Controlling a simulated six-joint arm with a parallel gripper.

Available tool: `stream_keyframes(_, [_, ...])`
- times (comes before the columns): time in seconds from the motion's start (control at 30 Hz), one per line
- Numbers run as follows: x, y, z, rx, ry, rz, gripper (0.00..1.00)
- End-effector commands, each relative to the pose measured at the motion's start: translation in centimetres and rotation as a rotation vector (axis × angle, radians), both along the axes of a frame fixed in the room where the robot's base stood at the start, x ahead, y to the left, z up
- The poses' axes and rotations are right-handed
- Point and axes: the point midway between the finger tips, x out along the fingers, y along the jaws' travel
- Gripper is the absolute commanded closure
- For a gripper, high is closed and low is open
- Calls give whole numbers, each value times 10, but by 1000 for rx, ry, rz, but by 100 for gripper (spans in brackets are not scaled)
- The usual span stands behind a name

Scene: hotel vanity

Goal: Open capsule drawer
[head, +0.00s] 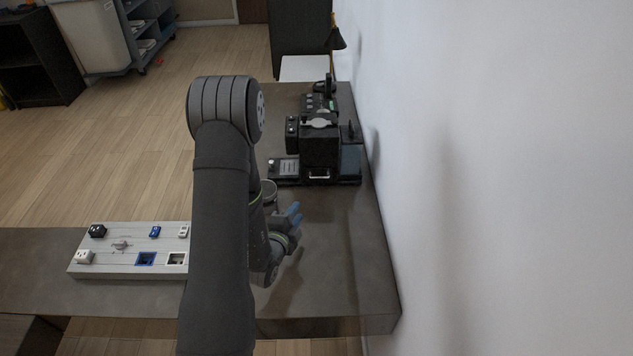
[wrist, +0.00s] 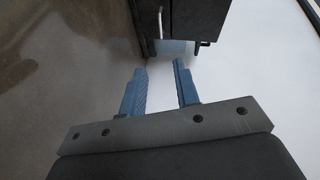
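A black coffee machine (head: 320,148) stands on the counter near the wall. A small silver handle (head: 319,176) is low on its front and marks what looks like the capsule drawer, which appears closed. In the wrist view, the handle (wrist: 160,22) is on the dark front of the machine (wrist: 200,15), beyond my fingertips. My gripper (head: 294,213) is in front of the machine, apart from it, with blue fingers. In the wrist view, my gripper (wrist: 160,68) is open, with nothing between the fingers.
A light panel (head: 120,248) with several sockets and switches lies at left. The white wall (head: 480,180) borders the counter (head: 345,270) at right. The counter in front of the machine is mostly clear.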

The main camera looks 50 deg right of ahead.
Motion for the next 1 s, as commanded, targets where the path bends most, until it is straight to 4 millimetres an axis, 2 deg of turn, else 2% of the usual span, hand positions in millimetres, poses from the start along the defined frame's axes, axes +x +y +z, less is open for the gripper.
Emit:
stream_keyframes(0.13, [2, -3, 0, 49, -125, -29, 71])
stream_keyframes(0.37, [8, -15, -3, 64, -164, -39, 71])
stream_keyframes(1.0, [56, -134, -26, 62, -160, -38, 71])
